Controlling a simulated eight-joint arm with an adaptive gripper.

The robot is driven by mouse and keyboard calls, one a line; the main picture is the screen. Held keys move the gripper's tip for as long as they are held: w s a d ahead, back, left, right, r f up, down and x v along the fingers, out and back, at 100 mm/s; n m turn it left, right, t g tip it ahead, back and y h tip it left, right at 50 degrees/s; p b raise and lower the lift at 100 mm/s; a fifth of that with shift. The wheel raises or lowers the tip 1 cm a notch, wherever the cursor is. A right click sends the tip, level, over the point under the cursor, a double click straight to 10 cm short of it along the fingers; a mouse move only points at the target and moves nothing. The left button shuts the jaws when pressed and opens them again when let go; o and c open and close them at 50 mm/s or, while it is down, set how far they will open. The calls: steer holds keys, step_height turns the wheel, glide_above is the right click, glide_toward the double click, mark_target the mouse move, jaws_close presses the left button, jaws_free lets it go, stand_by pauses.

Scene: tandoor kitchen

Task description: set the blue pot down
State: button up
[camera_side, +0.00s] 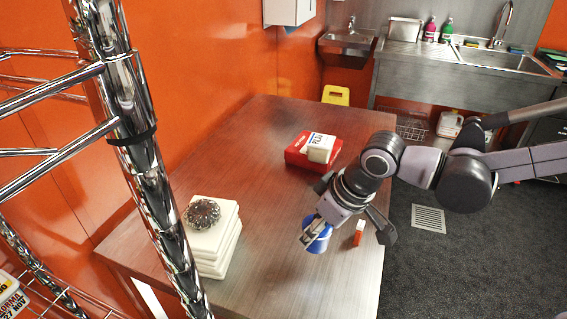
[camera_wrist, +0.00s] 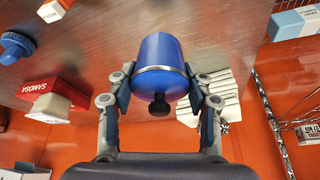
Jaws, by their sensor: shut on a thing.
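In the wrist view the pot (camera_wrist: 160,52) shows a metal rim band and a dark knob on the end towards me. My gripper (camera_wrist: 158,88) has one finger on each side of it and is shut on it. In the side view the fingers and wrist partly hide the pot. I cannot tell whether its base touches the table (camera_side: 262,292) or hangs just above it.

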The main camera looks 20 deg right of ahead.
steer(key=a+f, duration=0.2)
steer(key=a, duration=0.1)
steer(key=shift+s+a, duration=0.15)
steer(key=shift+f, duration=2)
steer(key=shift+f, duration=0.1)
steer(key=o, duration=1.3)
steer(key=v, duration=1.2)
steer(key=s+d+m+t, duration=0.1)
steer(key=d, duration=0.7)
steer(key=s+d+f+m+t+h, duration=0.1)
steer(key=d+m, duration=0.1)
steer(key=d, duration=0.6)
steer(key=s+d+f+m+t, duration=0.1)
steer(key=d, duration=0.7)
steer(key=shift+s+d+m+h, duration=0.1)
steer(key=shift+d+m+h, duration=0.2)
steer(key=shift+d+h, duration=0.1)
